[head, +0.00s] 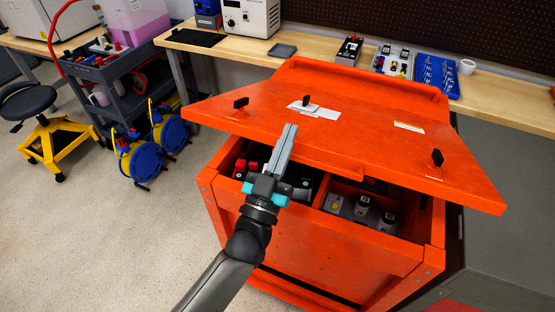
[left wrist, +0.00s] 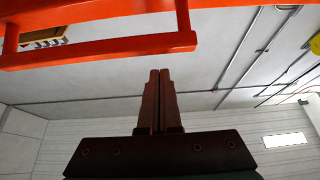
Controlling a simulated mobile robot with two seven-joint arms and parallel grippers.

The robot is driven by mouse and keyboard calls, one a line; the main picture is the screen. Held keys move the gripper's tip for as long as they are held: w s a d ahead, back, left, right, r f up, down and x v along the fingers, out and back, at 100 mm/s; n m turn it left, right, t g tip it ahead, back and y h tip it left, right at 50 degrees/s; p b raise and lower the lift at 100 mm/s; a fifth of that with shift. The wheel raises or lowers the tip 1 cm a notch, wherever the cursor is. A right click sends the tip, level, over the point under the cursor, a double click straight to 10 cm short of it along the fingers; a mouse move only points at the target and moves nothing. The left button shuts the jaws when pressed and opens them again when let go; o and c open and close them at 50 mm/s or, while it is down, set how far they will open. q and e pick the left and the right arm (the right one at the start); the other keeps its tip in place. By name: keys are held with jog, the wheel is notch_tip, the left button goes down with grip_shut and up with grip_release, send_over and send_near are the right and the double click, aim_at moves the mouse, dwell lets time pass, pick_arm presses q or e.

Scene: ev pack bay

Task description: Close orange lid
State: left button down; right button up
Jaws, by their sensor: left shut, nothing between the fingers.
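The orange lid (head: 345,130) is hinged at the back of the orange crate (head: 300,235) and stands partly open, tilted over it. Black latches stick up from it, with a white label between two of them. My left gripper (head: 290,128) is shut and empty, in front of the lid's front edge in the head view. In the left wrist view, the gripper fingers (left wrist: 160,75) are together, and an orange edge bar (left wrist: 110,50) passes above and left of them. I cannot tell whether they touch the lid. My right gripper is not in view.
Inside the crate are bottles (head: 362,208) and dark items in compartments. A wooden bench (head: 220,45) runs behind, with a blue tray (head: 437,75) on it. A dark cart (head: 110,85), blue cable reels (head: 145,165) and a stool (head: 35,115) stand left. The floor at front left is clear.

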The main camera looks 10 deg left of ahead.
pick_arm(q)
jog(key=shift+s+a+f+b, duration=0.1)
jog(key=shift+s+f+b, duration=0.15)
jog(key=shift+f, duration=0.8)
jog(key=shift+s+f+b, duration=0.1)
jog(key=shift+s+f, duration=0.1)
jog(key=shift+f, duration=0.8)
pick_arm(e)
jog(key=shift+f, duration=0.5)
pick_arm(q)
jog(key=shift+f, duration=0.1)
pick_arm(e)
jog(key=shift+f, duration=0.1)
